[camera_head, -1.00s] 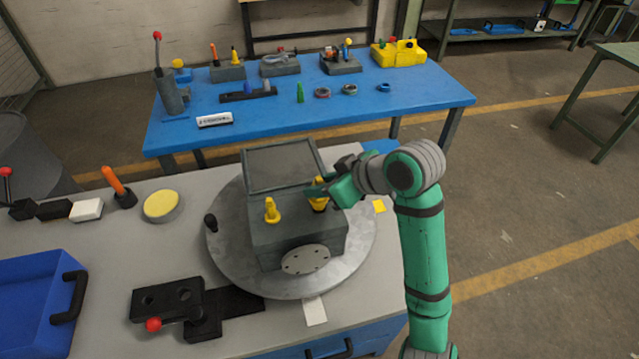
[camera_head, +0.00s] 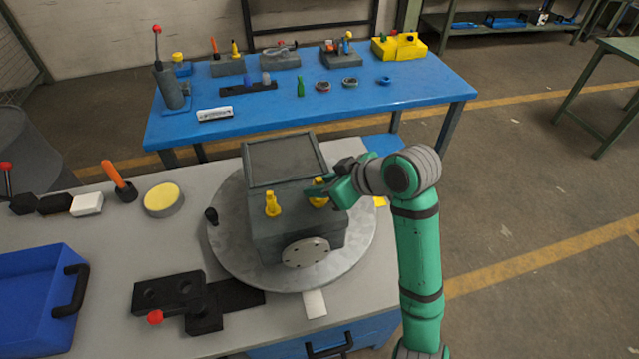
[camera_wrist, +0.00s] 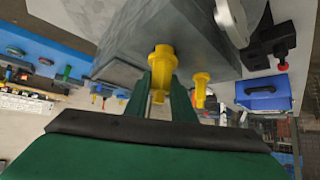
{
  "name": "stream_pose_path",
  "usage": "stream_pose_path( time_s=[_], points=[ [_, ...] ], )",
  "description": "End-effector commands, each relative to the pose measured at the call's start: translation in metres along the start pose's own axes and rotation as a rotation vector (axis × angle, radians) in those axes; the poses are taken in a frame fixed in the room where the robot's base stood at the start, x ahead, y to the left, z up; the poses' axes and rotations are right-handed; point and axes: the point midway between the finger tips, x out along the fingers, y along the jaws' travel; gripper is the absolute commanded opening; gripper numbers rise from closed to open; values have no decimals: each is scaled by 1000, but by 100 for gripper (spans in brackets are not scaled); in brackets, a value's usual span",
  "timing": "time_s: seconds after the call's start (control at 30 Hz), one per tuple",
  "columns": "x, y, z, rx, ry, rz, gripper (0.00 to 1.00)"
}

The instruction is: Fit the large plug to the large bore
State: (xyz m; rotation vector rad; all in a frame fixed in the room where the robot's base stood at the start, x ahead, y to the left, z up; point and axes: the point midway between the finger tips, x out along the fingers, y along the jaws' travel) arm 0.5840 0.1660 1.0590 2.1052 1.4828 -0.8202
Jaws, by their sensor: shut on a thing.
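My gripper (camera_head: 319,188) is shut on a yellow plug (camera_head: 319,200) above the right part of the grey housing's (camera_head: 275,237) upper face. In the wrist view the two green fingers stand either side of the plug (camera_wrist: 162,62), and its wide collar meets the housing (camera_wrist: 190,30) with no clear gap. I take this as the large plug, since it looks bigger there, though it is also nearer. A second yellow plug (camera_head: 272,205) stands upright on the left of the same face; it also shows in the wrist view (camera_wrist: 201,88). The bore under the held plug is hidden.
The housing sits on a round grey turntable (camera_head: 228,258) on the grey bench. A black fixture (camera_head: 170,290) with a red knob and a blue bin (camera_head: 35,300) are on the left. A blue table (camera_head: 420,100) with several parts stands behind.

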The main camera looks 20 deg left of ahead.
Motion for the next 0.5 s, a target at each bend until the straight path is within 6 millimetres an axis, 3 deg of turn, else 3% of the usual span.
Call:
stream_pose_path(
  time_s=[0.5],
  points=[
    [8,0,8,0,1,-1,0]
  ],
)
